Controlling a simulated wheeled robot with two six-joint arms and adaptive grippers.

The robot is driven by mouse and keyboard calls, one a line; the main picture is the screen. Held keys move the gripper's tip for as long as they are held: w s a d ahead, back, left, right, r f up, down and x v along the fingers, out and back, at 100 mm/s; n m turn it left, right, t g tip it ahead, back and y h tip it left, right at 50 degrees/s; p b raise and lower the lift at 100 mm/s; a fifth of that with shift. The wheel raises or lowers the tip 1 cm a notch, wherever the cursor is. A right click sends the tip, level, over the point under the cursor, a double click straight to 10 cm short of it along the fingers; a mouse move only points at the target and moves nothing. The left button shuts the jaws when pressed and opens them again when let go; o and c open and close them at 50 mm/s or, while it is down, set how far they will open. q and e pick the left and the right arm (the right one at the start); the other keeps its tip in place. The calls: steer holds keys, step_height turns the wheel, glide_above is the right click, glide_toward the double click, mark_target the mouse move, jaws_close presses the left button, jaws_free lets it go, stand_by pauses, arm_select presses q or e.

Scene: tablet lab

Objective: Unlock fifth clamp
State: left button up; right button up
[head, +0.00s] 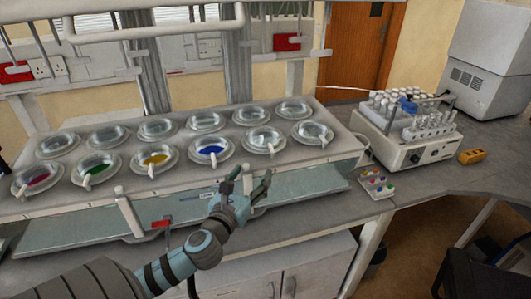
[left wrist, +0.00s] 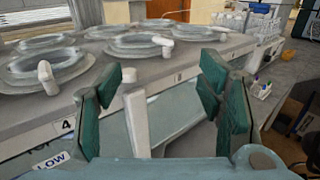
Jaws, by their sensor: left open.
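Counting from the left in the front row, the fifth round vessel (head: 263,138) is clear. Its white clamp handle (head: 271,150) points toward the front edge in the head view. In the left wrist view, a clear lidded vessel at left (left wrist: 62,67) with a white handle (left wrist: 47,77) appears to be this one. My left gripper (head: 246,181) is open and empty, in front of the bench edge and below the fifth clamp, apart from it. Its fingers (left wrist: 160,85) spread on both sides of a white post (left wrist: 137,122) in the wrist view. My right gripper is not in view.
The sixth vessel (head: 312,132) stands right of the fifth. The fourth (head: 210,149) holds blue liquid. A vial machine (head: 405,150) and a small tray of coloured pieces (head: 376,184) stand at right. A red-handled part (head: 161,224) sits on the bench front.

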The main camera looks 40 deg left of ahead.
mark_target(271, 150)
arm_select(q)
steer(key=x, duration=1.1)
steer(key=shift+w+f+p, duration=0.1)
steer(key=shift+f+p, duration=0.05)
steer(key=shift+p, duration=0.25)
steer(key=c, duration=0.9)
steer(key=shift+w+d, duration=0.15)
steer(key=shift+d, duration=0.15)
jaws_close()
steer(key=shift+d, duration=0.1)
